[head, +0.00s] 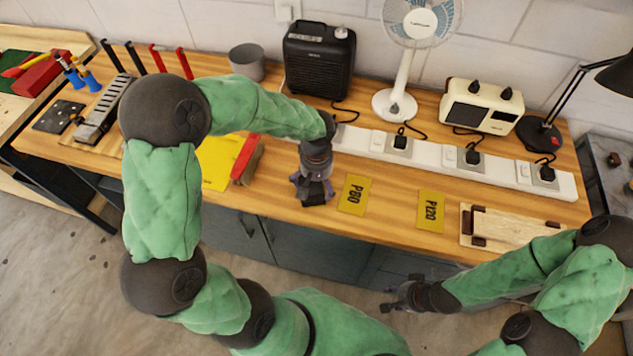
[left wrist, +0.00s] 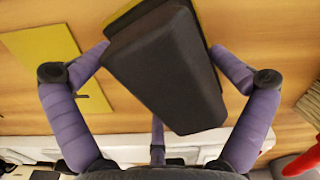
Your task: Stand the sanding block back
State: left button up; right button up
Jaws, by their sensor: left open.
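The sanding block (left wrist: 165,70) is a dark, wedge-like block with a thin yellow edge, seen large in the left wrist view. In the head view it is a dark shape (head: 315,196) on the bench, mostly hidden under my left gripper (head: 313,188). My left gripper is open, its purple fingers spread on both sides of the block (left wrist: 160,85); I cannot tell whether they touch it. Yellow cards marked P80 (head: 354,195) and P120 (head: 431,211) lie flat to the right. My right gripper (head: 394,297) hangs empty in front of the bench; its opening is unclear.
A white power strip (head: 435,156) runs behind the cards. A red-edged tool (head: 246,160) and yellow sheet (head: 213,162) lie left of my left gripper. A wooden board (head: 505,228) lies at the right. A heater (head: 319,60), fan (head: 395,104) and radio (head: 479,107) stand behind.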

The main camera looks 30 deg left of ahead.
pick_arm(q)
jog(key=shift+s+r+p, duration=0.1)
jog(key=shift+r+p, duration=0.15)
jog(key=shift+p, duration=0.15)
notch_tip(320, 180, up, 13)
jog(key=p, duration=0.3)
jog(key=shift+w+f, duration=0.15)
jog(key=shift+w, duration=0.05)
